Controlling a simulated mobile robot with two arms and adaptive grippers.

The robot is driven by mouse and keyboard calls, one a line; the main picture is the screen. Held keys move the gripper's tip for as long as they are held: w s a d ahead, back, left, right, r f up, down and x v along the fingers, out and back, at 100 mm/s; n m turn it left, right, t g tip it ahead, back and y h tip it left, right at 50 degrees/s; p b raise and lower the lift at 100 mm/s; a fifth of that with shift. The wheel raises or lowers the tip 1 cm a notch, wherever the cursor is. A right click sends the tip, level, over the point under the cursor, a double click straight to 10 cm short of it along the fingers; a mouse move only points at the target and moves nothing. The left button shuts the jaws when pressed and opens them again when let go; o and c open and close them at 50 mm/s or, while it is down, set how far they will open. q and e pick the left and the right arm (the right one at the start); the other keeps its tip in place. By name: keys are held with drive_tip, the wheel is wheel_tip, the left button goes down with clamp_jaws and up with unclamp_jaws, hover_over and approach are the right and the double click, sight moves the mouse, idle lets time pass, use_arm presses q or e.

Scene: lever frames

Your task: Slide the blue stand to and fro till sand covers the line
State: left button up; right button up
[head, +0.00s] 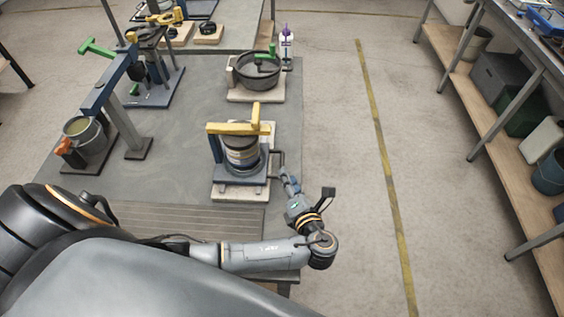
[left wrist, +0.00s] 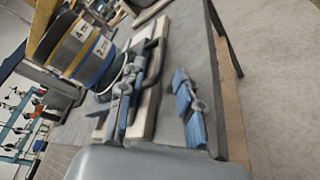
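The blue stand (head: 254,183) sits on a pale base plate near the table's right edge, with a stack of dark, banded rings (head: 240,152) and a yellow frame (head: 229,128) over it. A dark bent handle (head: 276,153) sticks out on its right side; it also shows in the left wrist view (left wrist: 158,50). My left gripper (head: 286,178) is just beside this handle. In the left wrist view its blue-padded fingers (left wrist: 158,82) are spread apart, with the handle close to the left finger; I cannot tell whether they touch. My right gripper is not in view. I see no sand or line.
Behind the stand is a dark round pan (head: 257,72) with a green handle, and a white bottle (head: 286,48). A blue lever post (head: 124,100) and a bucket (head: 85,138) stand at the left. The floor right of the table is clear up to the shelves (head: 480,110).

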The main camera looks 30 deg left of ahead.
sight(282, 162)
use_arm(q)
drive_tip(key=x, duration=0.6)
drive_tip(key=shift+a, duration=0.1)
drive_tip(key=shift+w+a, duration=0.2)
drive_tip(key=shift+w+a+f+p, duration=0.2)
drive_tip(key=shift+p, duration=0.1)
drive_tip(key=c, duration=0.6)
clamp_jaws()
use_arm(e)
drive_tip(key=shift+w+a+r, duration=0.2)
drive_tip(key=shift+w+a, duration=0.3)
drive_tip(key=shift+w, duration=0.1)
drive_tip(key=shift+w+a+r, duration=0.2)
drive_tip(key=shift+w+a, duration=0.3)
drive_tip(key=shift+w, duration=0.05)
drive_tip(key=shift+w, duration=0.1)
